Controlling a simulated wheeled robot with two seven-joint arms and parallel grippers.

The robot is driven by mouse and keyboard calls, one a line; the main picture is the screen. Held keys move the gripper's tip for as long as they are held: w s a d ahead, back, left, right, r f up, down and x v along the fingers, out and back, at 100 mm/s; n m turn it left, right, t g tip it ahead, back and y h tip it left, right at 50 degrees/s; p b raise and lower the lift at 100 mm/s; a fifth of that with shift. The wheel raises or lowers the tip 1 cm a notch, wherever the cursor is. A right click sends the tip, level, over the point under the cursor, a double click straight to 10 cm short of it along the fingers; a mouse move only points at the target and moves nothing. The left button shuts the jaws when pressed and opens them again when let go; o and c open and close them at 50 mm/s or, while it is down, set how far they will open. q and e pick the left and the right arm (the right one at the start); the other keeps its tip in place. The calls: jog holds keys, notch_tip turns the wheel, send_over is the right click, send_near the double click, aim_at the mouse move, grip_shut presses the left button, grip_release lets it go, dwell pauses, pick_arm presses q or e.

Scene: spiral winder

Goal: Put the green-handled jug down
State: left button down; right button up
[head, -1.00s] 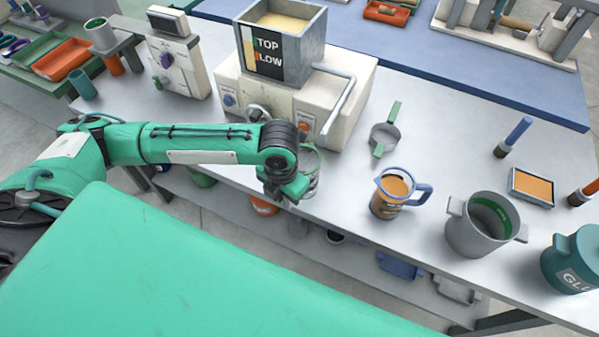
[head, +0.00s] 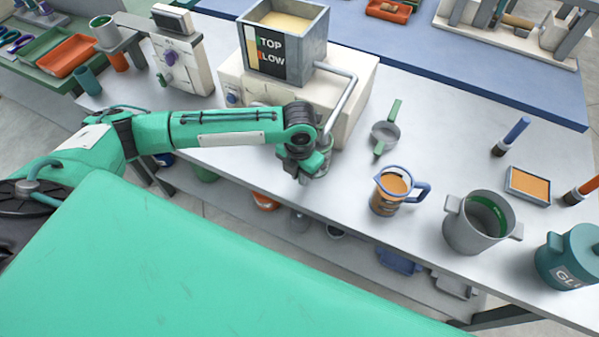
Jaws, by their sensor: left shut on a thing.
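My left gripper (head: 302,170) hangs in front of the hopper machine, over the front part of the grey bench. It is shut on the green-handled jug (head: 325,157). The wrist hides most of the jug; only a grey and green part shows at the right of the fingers. I cannot tell whether the jug's base touches the bench (head: 355,205). My right gripper is not in view.
The hopper machine (head: 238,75) stands close behind, its bent pipe (head: 343,100) near my wrist. To the right are a green-handled strainer (head: 385,135), a blue-handled jug with orange contents (head: 384,203), a grey pot (head: 470,230) and a teal lidded pot (head: 560,250).

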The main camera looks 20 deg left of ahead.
pick_arm(q)
jog(key=c, duration=1.5)
grip_release()
jog(key=shift+f, duration=0.1)
jog(key=shift+o, duration=0.7)
notch_tip(320, 180, up, 11)
jog(key=shift+w+r+b, duration=0.1)
jog(key=shift+w+b, duration=0.05)
jog(key=shift+b, duration=0.9)
jog(key=shift+r, duration=0.55)
